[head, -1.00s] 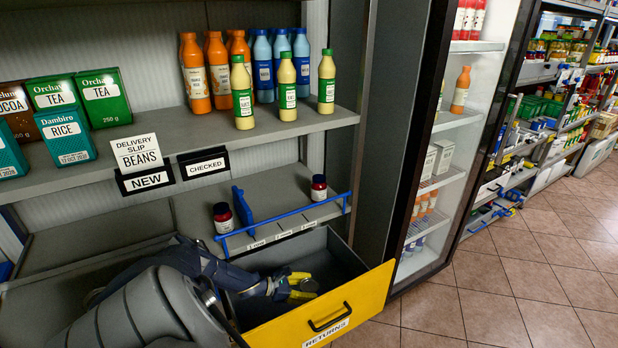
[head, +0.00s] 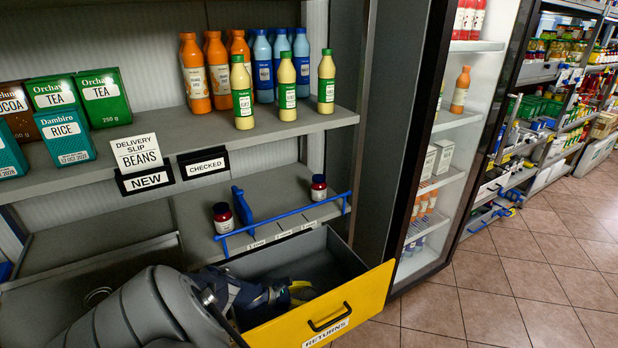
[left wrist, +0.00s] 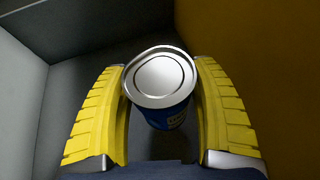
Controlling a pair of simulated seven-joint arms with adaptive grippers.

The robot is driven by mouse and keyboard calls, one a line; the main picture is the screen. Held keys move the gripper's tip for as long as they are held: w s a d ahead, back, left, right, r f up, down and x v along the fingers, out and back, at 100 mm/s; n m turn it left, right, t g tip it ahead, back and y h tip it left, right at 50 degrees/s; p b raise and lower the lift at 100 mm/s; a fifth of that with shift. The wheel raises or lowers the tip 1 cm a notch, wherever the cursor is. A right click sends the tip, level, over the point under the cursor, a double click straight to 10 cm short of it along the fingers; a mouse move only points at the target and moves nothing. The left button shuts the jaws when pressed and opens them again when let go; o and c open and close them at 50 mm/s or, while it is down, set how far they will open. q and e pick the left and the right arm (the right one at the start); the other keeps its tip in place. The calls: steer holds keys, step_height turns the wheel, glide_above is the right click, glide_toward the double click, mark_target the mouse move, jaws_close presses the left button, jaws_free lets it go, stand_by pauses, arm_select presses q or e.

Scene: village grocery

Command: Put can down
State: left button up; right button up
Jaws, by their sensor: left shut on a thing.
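In the left wrist view a blue can (left wrist: 163,84) with a bare silver lid sits between the two yellow fingers of my left gripper (left wrist: 162,92). The fingers are shut on its sides, and the can looks slightly tilted in that view. In the head view my left gripper (head: 300,291) is low inside the open drawer with the yellow front (head: 330,308), marked RETURNS. The can is not clearly visible there, and I cannot tell whether it touches the drawer floor (left wrist: 165,147). My right gripper is not in view.
The shelf (head: 190,138) above holds bottles and boxes. Behind the drawer, a blue rail (head: 285,225) fronts a lower shelf with two small dark jars (head: 319,188) and a blue divider (head: 242,207). A round metal rim (head: 97,297) shows at lower left beside my arm.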

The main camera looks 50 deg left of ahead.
arm_select(q)
steer(key=shift+s+d+f, duration=0.1)
steer(key=shift+f, duration=0.45)
steer(key=o, duration=1.6)
steer(key=shift+s, duration=0.1)
steer(key=shift+v, duration=1.9)
